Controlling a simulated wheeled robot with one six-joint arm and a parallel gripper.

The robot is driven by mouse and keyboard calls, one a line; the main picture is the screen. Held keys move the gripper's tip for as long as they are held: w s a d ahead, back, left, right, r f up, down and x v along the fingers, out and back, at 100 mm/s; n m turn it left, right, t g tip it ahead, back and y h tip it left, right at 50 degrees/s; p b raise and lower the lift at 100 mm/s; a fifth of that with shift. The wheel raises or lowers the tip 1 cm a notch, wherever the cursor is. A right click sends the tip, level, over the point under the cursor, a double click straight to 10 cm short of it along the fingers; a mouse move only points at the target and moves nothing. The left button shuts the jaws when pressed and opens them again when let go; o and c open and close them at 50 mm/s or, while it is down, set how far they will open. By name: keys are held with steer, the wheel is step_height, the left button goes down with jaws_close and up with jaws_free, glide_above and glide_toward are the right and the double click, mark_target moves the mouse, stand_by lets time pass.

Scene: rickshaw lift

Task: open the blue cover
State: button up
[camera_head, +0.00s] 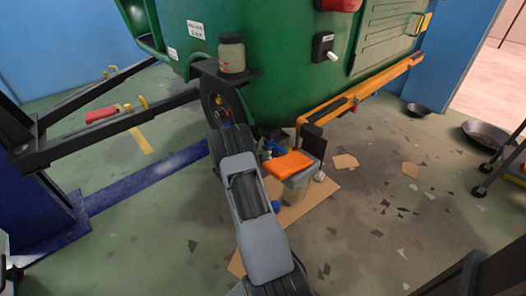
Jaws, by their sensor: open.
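A green rickshaw body (275,75) stands raised at the top of the view. My grey and black arm reaches up from the bottom edge. My gripper (222,116) is at its far end, under the small dark shelf on the rickshaw's side. It is open, small and dark, and partly hidden by my own arm. Whether the blue part is open or shut is too small to tell.
A jar (231,53) stands on the shelf. An orange-topped box (290,168) stands on cardboard right of my arm. Black lift arms (115,120) and a blue floor beam (150,180) lie left. Pans (484,134) and scraps lie on the right floor.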

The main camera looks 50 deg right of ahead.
steer(key=shift+d, duration=0.95)
steer(key=shift+c, duration=0.2)
jaws_close()
steer(key=shift+s+f, duration=0.1)
